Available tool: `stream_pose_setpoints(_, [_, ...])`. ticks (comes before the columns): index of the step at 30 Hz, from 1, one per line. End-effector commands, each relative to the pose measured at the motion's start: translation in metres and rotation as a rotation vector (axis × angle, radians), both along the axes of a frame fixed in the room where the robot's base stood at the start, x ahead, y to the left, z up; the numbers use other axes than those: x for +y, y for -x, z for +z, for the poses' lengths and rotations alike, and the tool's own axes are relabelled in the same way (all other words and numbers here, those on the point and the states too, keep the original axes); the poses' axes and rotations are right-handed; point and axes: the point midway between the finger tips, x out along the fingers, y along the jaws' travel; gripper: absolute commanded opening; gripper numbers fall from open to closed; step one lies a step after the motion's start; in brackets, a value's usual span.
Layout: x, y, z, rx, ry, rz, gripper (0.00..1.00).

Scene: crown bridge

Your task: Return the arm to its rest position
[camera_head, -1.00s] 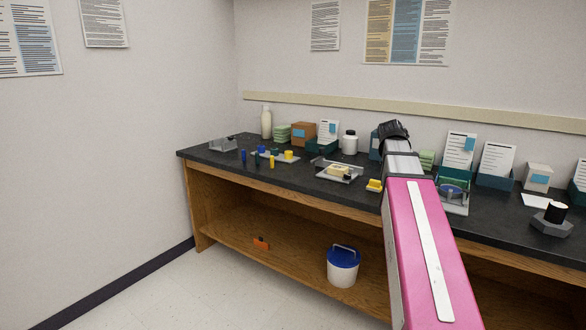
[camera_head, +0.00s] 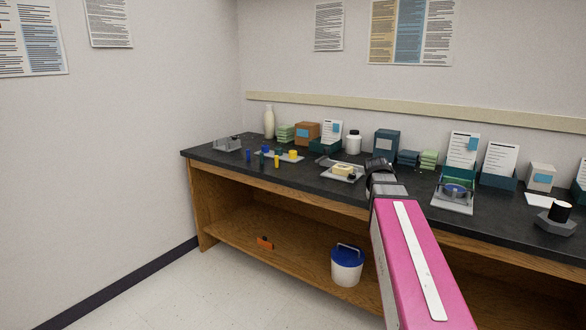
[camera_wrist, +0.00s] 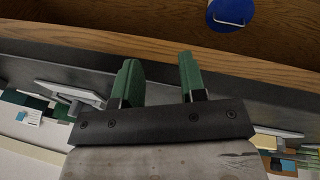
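My pink arm (camera_head: 412,255) reaches from the lower right of the head view to the front edge of the bench. Its dark wrist end (camera_head: 380,172) is near the tray with the yellow block; the fingers are hidden there. In the wrist view, my gripper (camera_wrist: 158,78) has two green fingers set apart with nothing between them. The wrist view looks past them at the bench's wooden front edge (camera_wrist: 240,65).
A blue-lidded bucket (camera_head: 346,265) stands on the lower shelf.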

Motion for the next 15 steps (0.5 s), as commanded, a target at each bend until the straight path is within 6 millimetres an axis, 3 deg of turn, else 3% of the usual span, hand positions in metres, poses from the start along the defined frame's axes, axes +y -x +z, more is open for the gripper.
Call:
stream_pose_setpoints(3, [0.023,0.014,-0.044,0.032,-0.039,0.061,0.38])
stream_pose_setpoints(15, [0.089,0.070,-0.167,0.117,-0.167,0.236,0.38])
